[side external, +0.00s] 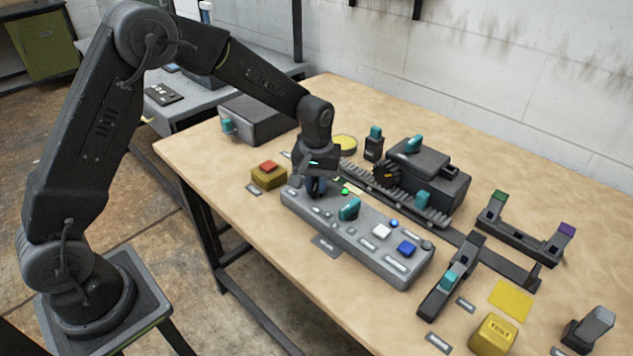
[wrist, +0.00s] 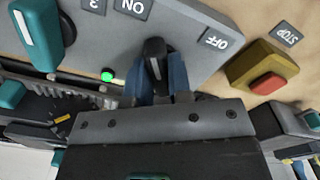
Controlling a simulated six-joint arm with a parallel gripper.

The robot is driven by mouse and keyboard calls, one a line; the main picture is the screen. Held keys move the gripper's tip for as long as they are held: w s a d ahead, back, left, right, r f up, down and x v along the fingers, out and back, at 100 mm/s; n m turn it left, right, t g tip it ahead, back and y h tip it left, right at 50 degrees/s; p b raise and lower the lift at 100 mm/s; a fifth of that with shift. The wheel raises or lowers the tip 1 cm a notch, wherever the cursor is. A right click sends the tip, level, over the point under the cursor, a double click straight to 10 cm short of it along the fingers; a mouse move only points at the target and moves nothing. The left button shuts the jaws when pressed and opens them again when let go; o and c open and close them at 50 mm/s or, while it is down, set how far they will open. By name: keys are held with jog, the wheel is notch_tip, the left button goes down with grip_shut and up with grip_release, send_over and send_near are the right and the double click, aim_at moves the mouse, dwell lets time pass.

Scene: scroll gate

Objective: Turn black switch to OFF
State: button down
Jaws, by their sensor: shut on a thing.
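The black switch (wrist: 154,52) is on the grey control panel (side external: 392,270), which also fills the top of the wrist view. My gripper (side external: 316,187) is lowered onto the panel's far-left end. In the wrist view its blue fingers (wrist: 158,78) stand on both sides of the switch and are shut on it. The ON label (wrist: 132,8) lies above and left of the switch, and the OFF label (wrist: 217,40) to its right. A green light (wrist: 107,76) glows beside the switch. In the side view my gripper hides the switch. Its exact setting is hard to tell.
A yellow box with a red button (side external: 268,168) and a STOP label (wrist: 286,33) stand close by. A teal knob (side external: 349,209), a white button (side external: 381,231) and a blue button (side external: 407,248) share the panel. A toothed rack (side external: 425,213) and gear (side external: 387,174) lie behind.

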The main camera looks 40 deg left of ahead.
jog(key=m, duration=0.4)
jog(key=shift+m, duration=0.3)
jog(key=m, duration=0.3)
jog(key=shift+m, duration=0.3)
jog(key=m, duration=0.3)
jog(key=shift+m, duration=2.1)
jog(key=c, duration=1)
grip_release()
jog(key=shift+c, duration=0.2)
